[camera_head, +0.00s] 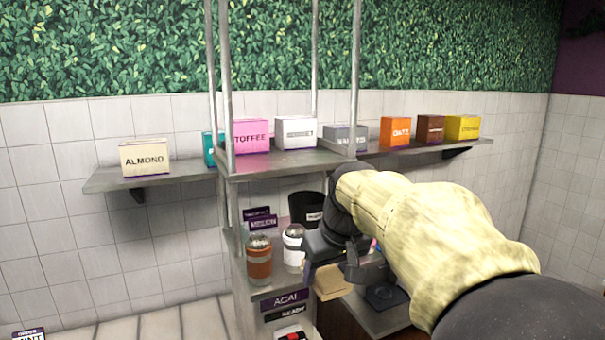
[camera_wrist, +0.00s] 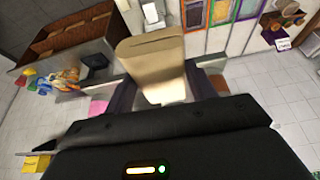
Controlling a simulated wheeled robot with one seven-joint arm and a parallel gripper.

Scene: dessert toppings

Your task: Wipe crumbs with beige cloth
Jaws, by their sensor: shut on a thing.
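My gripper (camera_head: 338,268) is at the middle of the head view, beside the steel counter unit. It is shut on the beige cloth (camera_head: 328,284), which shows as a flat tan piece below the fingers. In the wrist view the cloth (camera_wrist: 152,55) extends out from between the two fingers (camera_wrist: 163,88). I cannot make out crumbs in either view. My arm hides part of the counter (camera_head: 372,314) at the right.
Two jars, one brown (camera_head: 259,258) and one white (camera_head: 293,246), stand left of my gripper. A black container (camera_head: 306,208) is behind. Topping boxes, including almond (camera_head: 146,157) and toffee (camera_head: 250,136), sit on shelves above. A dark square item (camera_head: 385,297) lies on the counter.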

